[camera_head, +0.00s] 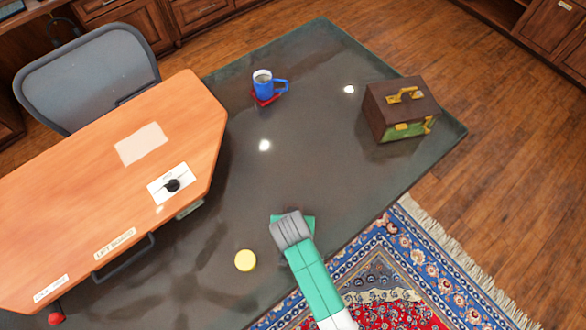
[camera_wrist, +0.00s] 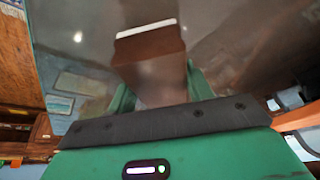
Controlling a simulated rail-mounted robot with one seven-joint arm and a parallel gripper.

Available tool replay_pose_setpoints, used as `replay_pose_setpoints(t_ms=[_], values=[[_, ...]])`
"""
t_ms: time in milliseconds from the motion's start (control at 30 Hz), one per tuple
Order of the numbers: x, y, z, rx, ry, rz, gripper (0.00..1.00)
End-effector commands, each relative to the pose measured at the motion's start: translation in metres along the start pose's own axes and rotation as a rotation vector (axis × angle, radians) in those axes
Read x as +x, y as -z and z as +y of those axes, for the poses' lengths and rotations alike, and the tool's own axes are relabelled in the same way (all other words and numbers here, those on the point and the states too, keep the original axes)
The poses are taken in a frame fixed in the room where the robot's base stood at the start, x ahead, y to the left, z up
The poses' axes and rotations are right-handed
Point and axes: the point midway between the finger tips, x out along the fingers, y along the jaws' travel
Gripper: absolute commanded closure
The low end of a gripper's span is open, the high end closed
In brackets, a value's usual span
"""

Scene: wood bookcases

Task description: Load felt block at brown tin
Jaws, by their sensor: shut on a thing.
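My gripper (camera_wrist: 160,95) is shut on a brown block with a white strip along its far edge (camera_wrist: 148,55), which I take for the felt block. It lies between the green fingers in the wrist view. In the head view my gripper (camera_head: 293,222) is over the near part of the dark table and hides the block. I cannot tell whether the block touches the table. The brown tin (camera_head: 377,112) stands at the table's right end, apart from my gripper. It has a brown lid, a yellow handle and a green-and-yellow front.
A blue mug (camera_head: 263,87) on a red coaster (camera_head: 268,101) stands at the back of the dark glossy table (camera_head: 320,130). A yellow disc (camera_head: 245,260) lies left of my gripper. A raised wooden board (camera_head: 100,190) covers the left. The table between gripper and tin is clear.

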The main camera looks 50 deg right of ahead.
Motion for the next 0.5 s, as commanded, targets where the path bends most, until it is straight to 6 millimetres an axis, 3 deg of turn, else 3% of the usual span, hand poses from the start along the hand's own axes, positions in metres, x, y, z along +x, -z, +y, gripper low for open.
replay_pose_setpoints(t_ms=[167,500], values=[[-0.002,-0.001,0.001,0.0,-0.001,-0.004,0.68],[-0.032,0.013,0.0,0.0,-0.001,-0.002,0.68]])
